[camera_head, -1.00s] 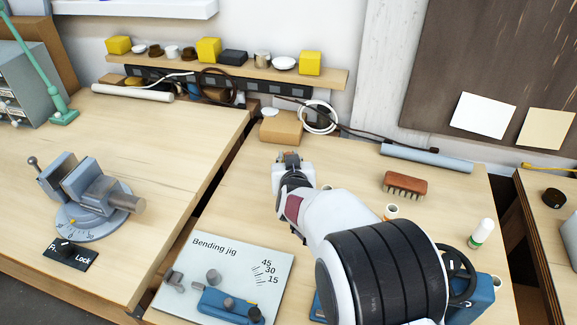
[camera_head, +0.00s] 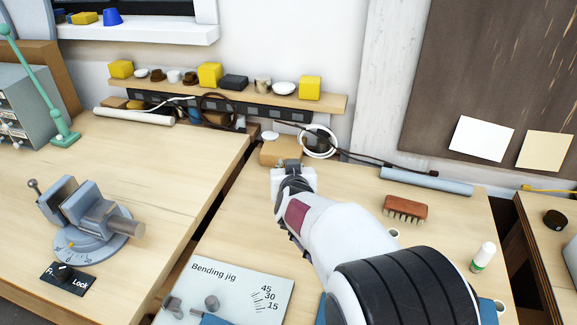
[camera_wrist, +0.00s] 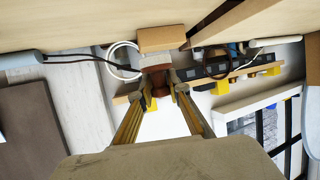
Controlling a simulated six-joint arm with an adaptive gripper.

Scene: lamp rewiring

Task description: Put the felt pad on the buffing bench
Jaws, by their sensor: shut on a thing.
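In the head view my gripper (camera_head: 290,166) is over the back of the middle bench, just in front of a cardboard box. In the wrist view my gripper (camera_wrist: 172,90) is shut on a small reddish-brown piece with a pale grey band (camera_wrist: 155,68); this looks like the felt pad held by a brown grip. In the head view the gripper and arm hide it. I cannot tell for certain which surface is the buffing bench; a bench at the right edge (camera_head: 527,215) shows only partly.
The cardboard box (camera_head: 279,152) and white cable coil (camera_head: 318,141) are close to my gripper. A vise (camera_head: 92,220) is on the left bench. The bending jig (camera_head: 232,283) is in front.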

